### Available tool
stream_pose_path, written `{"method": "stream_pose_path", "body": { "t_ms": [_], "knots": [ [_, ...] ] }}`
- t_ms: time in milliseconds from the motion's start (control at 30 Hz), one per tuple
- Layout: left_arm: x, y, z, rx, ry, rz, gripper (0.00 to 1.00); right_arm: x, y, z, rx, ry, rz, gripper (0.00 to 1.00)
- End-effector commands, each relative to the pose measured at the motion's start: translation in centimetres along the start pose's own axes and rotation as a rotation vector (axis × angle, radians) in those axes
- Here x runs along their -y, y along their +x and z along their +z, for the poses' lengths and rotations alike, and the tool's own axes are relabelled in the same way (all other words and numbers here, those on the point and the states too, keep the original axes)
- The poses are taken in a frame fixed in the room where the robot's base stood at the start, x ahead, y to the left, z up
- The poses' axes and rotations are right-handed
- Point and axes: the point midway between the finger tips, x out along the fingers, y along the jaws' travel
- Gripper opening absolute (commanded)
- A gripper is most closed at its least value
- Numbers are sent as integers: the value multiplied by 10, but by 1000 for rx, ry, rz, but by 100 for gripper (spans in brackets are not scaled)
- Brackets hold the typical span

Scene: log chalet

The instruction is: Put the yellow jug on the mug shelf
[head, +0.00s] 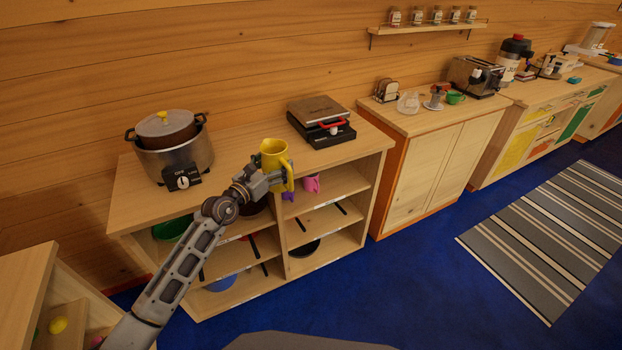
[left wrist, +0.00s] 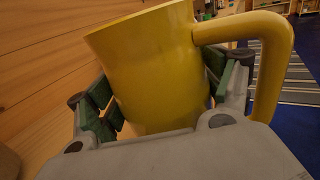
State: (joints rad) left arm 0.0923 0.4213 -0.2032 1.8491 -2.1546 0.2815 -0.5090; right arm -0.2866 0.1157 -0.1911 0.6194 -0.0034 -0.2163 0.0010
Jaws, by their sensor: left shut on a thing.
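The yellow jug (head: 273,154) is held in my left gripper (head: 268,178), near the front edge of the wooden shelf unit's top (head: 236,145). In the left wrist view the jug (left wrist: 155,70) fills the middle, slightly tilted, its handle to the right. The green-padded fingers of my left gripper (left wrist: 160,105) are around its body. Below the jug, a pink mug (head: 312,184) and a purple mug (head: 289,196) stand in the upper right compartment (head: 340,184) of the unit. My arm hides part of the left compartments. My right gripper is not in view.
A cooker with a pot (head: 172,150) stands on the top at left, and a black press-like appliance (head: 321,122) at right. Bowls sit in other compartments, including a green one (head: 172,228). A cabinet (head: 425,165) stands to the right. Blue floor (head: 400,270) is open in front.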

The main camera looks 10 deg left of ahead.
Motion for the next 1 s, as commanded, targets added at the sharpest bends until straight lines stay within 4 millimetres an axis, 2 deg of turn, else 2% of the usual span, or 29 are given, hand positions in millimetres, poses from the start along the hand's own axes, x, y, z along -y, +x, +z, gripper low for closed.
{"method": "stream_pose_path", "body": {
  "t_ms": [467, 1000],
  "knots": [
    [16, -42, -39, 14, -9, 109, 38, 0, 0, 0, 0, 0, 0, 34],
    [32, -100, -88, 10, -3, 256, 38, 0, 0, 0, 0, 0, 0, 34]
  ]
}}
